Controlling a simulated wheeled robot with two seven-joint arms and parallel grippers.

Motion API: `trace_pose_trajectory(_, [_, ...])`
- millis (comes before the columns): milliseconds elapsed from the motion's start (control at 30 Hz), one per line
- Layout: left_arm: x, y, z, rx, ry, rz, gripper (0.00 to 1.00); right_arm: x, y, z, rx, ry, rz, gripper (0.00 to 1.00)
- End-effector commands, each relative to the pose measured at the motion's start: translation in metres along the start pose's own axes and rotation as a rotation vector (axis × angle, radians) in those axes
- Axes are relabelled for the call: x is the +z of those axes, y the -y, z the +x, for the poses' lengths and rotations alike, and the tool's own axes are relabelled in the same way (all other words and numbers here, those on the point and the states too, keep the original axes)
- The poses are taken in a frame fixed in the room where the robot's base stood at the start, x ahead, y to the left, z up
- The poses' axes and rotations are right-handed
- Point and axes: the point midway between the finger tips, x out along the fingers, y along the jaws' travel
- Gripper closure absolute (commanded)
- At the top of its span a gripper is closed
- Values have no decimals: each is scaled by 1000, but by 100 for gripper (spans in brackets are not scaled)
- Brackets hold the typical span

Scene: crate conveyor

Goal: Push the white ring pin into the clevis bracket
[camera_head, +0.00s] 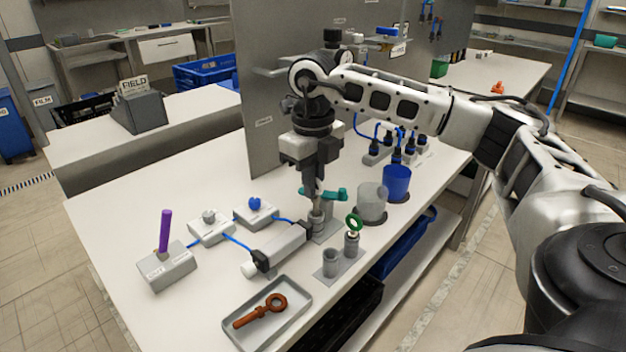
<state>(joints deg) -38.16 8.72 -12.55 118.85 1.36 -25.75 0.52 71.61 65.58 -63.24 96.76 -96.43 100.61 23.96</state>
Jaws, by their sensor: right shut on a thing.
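My right gripper (315,188) reaches down over the middle of the table with its fingers shut. What it holds is mostly hidden by the fingers; I take it to be the white ring pin, as no other white ring shows. Just below the fingertips stands a small grey metal fixture (318,225) on a grey base, which seems to be the clevis bracket. The fingers hide its top, so I cannot tell whether the pin is in it. A teal handle (335,195) shows beside the fingers. My left gripper is not in view.
A green ring pin (354,223) stands in a grey holder beside an empty socket (331,263). A clear cup (371,203) and a blue cup (396,184) stand right. A grey cylinder (283,247) lies left.

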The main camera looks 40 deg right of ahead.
Motion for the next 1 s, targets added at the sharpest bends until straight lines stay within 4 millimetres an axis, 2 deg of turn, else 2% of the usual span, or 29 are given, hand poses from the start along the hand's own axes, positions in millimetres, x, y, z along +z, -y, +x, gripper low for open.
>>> trace_pose_trajectory(1000, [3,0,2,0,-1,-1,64,0,0,8,0,0,0,100])
